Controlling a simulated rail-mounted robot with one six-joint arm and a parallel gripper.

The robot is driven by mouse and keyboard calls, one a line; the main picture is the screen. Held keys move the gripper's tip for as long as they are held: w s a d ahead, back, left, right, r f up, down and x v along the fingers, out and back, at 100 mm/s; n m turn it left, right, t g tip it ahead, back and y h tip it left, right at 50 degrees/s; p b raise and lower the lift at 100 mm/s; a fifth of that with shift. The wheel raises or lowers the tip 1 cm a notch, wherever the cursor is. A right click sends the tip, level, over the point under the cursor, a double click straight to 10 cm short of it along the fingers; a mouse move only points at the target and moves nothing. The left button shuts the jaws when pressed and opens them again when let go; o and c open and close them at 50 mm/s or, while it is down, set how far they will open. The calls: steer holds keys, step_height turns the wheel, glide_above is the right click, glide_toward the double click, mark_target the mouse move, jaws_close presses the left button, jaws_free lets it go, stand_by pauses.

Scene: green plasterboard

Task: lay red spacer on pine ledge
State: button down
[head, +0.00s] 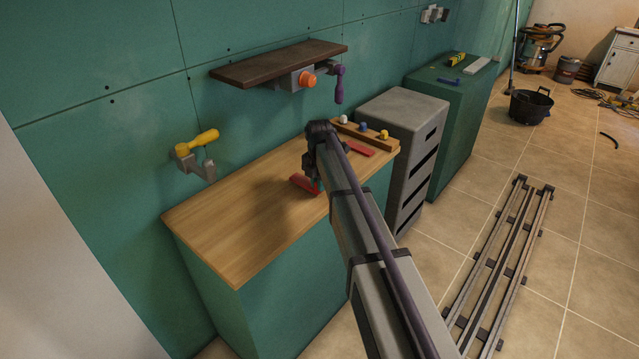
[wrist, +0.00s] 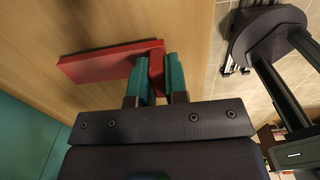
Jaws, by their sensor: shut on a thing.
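The red spacer (head: 303,184) shows beside my gripper (head: 316,184), over the middle of the light wood top, which looks like the pine ledge (head: 235,225). In the wrist view the teal fingers of my gripper (wrist: 157,75) are shut on an upright part at one end of the red spacer (wrist: 105,63). Its long flat part reaches out to the left, close to the wood surface (wrist: 100,20). A dark shadow lies beside it. I cannot tell whether it touches the wood. My arm hides part of the spacer in the head view.
Another flat red piece (head: 358,148) lies at the wood top's right end, near a peg rail (head: 366,133) with several knobs. A dark shelf (head: 280,62) and a yellow-handled fitting (head: 197,150) project from the green wall. The left half of the top is clear.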

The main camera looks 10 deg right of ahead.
steer(key=shift+f+b, duration=0.65)
stand_by(0.5)
steer(key=c, duration=1.1)
jaws_free()
steer(key=shift+r, duration=0.1)
steer(key=shift+o, duration=0.2)
step_height(320, 180, up, 11)
steer(key=p, duration=1.1)
steer(key=m, duration=0.3)
steer(key=shift+s, duration=0.15)
steer(key=s+a+m, duration=0.3)
steer(key=s+m, duration=1.9)
steer(key=s, duration=0.7)
steer(key=shift+s, duration=0.35)
